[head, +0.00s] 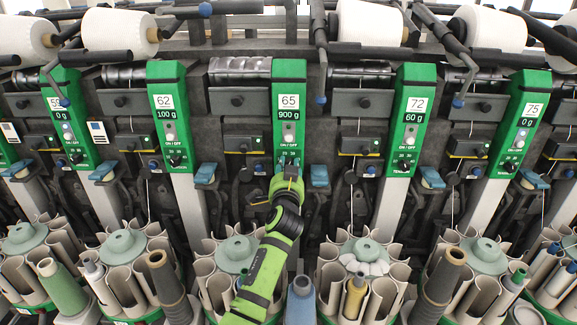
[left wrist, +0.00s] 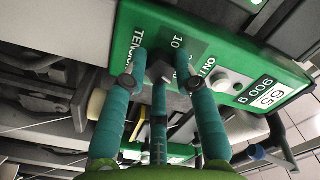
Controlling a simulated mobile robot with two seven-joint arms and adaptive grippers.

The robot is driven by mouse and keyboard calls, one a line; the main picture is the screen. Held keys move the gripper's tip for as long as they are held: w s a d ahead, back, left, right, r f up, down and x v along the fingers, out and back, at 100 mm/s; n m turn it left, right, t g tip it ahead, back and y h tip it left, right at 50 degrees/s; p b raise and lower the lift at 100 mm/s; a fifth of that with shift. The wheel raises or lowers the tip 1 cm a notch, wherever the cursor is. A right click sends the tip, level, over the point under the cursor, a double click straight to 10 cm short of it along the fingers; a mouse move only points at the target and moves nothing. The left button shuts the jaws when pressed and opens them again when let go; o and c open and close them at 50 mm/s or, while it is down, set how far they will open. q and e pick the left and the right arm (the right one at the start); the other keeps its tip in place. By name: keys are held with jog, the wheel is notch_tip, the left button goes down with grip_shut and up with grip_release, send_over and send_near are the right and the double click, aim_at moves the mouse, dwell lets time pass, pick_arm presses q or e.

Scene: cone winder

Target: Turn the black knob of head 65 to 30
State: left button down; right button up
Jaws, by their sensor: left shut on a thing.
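The green panel of head 65 (head: 289,95) stands upright at the middle of the head view, with a "65" label, a "900 g" display and a pale ON/OFF button. It also fills the upper part of the left wrist view (left wrist: 215,65). The black knob (left wrist: 160,70) sits low on this panel, by the printed "10" and the word TENSION. My left gripper (head: 289,165) covers the knob in the head view. In the left wrist view its teal fingers (left wrist: 158,68) are around the knob, shut on it. The knob's pointer cannot be read. My right gripper is not in view.
Green panels of head 62 (head: 168,82) and head 72 (head: 414,82) stand to either side, with similar black knobs. Blue levers (head: 319,176) stick out between the heads. Bobbin magazines (head: 237,252) stand below, around my left arm.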

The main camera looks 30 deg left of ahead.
pick_arm(q)
jog(key=shift+a+f, duration=0.1)
jog(key=shift+f, duration=0.2)
jog(key=c, duration=1)
grip_release()
jog(key=shift+r, duration=0.1)
jog(key=shift+r, duration=0.1)
jog(key=v, duration=1.2)
